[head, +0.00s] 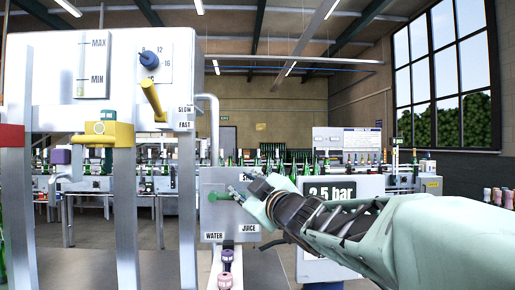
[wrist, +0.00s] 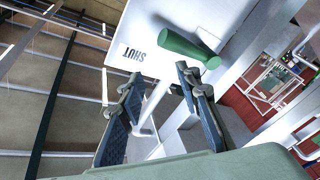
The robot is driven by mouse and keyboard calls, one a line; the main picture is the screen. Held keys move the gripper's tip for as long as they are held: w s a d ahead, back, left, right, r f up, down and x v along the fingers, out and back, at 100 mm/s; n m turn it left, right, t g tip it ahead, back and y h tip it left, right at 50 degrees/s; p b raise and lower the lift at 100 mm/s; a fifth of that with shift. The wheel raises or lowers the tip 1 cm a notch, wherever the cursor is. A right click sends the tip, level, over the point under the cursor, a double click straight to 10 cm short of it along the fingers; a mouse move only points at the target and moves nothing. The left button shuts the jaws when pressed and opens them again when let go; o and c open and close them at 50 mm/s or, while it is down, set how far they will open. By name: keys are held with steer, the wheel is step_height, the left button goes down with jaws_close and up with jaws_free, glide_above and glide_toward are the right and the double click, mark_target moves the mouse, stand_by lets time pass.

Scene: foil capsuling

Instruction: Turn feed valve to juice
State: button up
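The feed valve panel (head: 211,222) is a grey plate marked WATER at lower left and JUICE at lower right. A third label at its top is mostly hidden by my gripper; the wrist view shows the word SHUT on the pale panel (wrist: 150,30). The green valve handle (head: 217,197) shows at the panel's left half, lying roughly level. It also shows in the wrist view (wrist: 187,47), beyond my fingers. My gripper (head: 240,186) is in front of the panel, with its fingers apart and nothing between them (wrist: 160,112). Contact with the handle is not clear.
A large white machine with a blue knob (head: 149,59), a yellow lever (head: 153,100) and metal legs stands at the left. A 2.5 bar display (head: 331,191) is behind my arm. Purple and pink capsules (head: 226,268) stand below the panel.

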steer(key=r+p+v, duration=0.1)
steer(key=p+v, duration=0.2)
steer(key=v, duration=0.5)
steer(key=shift+s+r, duration=0.15)
steer(key=shift+r, duration=0.25)
stand_by(0.7)
